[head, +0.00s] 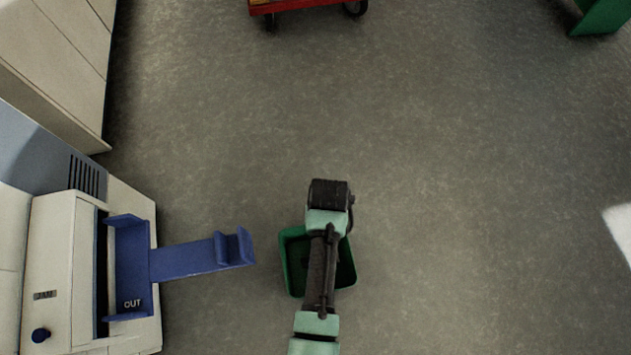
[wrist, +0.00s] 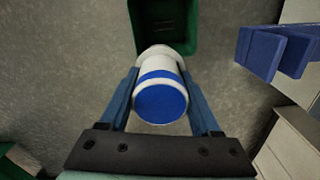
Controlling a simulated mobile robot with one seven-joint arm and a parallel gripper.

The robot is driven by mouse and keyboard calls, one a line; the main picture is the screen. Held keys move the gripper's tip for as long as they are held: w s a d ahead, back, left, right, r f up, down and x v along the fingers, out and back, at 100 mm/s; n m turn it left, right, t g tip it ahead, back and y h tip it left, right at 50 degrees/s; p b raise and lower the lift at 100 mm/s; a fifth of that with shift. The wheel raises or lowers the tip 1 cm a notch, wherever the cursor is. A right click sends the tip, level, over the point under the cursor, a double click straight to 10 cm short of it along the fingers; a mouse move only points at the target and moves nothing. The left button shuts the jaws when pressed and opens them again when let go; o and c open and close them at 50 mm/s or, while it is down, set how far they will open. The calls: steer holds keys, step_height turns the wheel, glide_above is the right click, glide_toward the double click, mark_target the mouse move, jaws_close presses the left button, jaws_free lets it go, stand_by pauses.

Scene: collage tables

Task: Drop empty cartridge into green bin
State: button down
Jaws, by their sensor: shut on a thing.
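In the wrist view my gripper (wrist: 162,110) is shut on the cartridge (wrist: 160,99), a white cylinder with a blue band and a blue end. The fingers press it from both sides. The green bin (wrist: 192,47) is on the floor beyond the cartridge in that view, its open top showing, and the cartridge overlaps its near edge in the picture. In the head view the green bin (head: 292,262) sits below my arm, which covers its middle. The gripper's fingers and the cartridge are hidden in the head view.
A printer (head: 75,243) with a blue output tray (head: 190,261) stands left of the bin, the tray reaching toward it. A red cart (head: 310,5) is at the top edge and another green object (head: 603,17) at the top right. The grey floor between is clear.

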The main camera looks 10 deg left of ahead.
steer(key=s+f+n+b, duration=0.3)
steer(key=f+n+b, duration=0.4)
steer(key=f+b, duration=2.4)
step_height(320, 180, down, 3)
steer(key=shift+f, duration=0.1)
steer(key=shift+d, duration=0.1)
jaws_free()
steer(key=shift+s, duration=0.1)
step_height(320, 180, up, 13)
steer(key=p, duration=0.6)
steer(key=shift+p, duration=0.35)
